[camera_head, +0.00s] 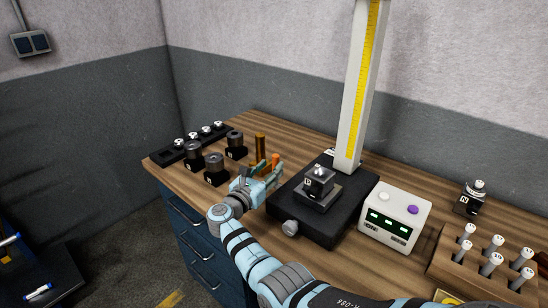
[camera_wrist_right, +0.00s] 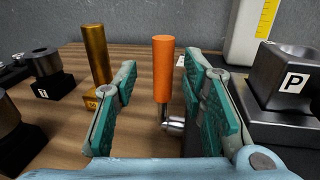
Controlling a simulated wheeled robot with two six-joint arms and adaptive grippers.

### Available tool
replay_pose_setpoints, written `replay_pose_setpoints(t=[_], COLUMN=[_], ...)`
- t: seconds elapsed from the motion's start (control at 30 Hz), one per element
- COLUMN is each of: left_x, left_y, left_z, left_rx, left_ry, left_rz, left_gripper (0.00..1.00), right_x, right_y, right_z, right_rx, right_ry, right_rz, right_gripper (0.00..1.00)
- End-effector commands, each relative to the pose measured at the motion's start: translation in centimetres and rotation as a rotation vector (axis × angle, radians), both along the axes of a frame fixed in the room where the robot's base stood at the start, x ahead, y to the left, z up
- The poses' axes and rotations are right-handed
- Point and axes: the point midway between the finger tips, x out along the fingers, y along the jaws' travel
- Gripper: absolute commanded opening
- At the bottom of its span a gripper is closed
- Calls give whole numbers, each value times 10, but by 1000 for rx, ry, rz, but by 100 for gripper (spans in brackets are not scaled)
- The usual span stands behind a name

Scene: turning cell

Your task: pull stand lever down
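The stand lever has an orange grip (camera_wrist_right: 163,68) standing upright on a short metal joint (camera_wrist_right: 174,124) in the right wrist view. In the head view its orange end (camera_head: 275,160) shows just beyond my right gripper, left of the black stand base (camera_head: 303,215). My right gripper (camera_head: 264,172) is open, with teal finger pads (camera_wrist_right: 162,84) left and right of the orange grip in the wrist view. Clear gaps show on both sides, and I cannot tell how deep the grip sits between the pads. My left gripper is not in view.
A brass post (camera_wrist_right: 95,55) stands close to the left finger. Dark cylindrical holders (camera_head: 214,168) stand further left on the wooden bench (camera_head: 255,122). A tall white column with a yellow scale (camera_head: 364,80) rises behind the stand. A white display box (camera_head: 395,215) stands right of the base.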

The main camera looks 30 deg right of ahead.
Motion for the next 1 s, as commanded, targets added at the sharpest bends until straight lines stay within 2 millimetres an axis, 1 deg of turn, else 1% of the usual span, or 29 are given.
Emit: replay_pose_setpoints(t=[0.03, 0.1, 0.2, 0.3, 0.47, 0.57, 0.7, 0.73, 1.0], left_x=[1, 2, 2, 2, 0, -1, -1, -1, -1], left_y=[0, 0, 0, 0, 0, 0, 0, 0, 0], left_z=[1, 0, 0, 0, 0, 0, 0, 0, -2], left_rx=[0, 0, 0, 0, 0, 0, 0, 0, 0], left_ry=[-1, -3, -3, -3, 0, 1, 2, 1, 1], left_rz=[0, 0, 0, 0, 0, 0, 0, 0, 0], left_gripper=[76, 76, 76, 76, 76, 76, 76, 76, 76], right_x=[2, 3, 3, 2, 1, 1, 2, 2, 3], right_y=[-11, -24, -36, -42, -43, -43, -42, -42, -40], right_z=[1, 0, -1, -1, -1, -1, -1, -1, -2], right_rx=[-3, -2, -1, -1, -1, -1, -1, -1, -4], right_ry=[1, -1, 0, 0, 0, 0, 0, 0, 0], right_rz=[-2, -5, -8, -12, -15, -15, -14, -13, -10], right_gripper=[38, 38, 38, 38, 38, 24, 1, 0, 0])
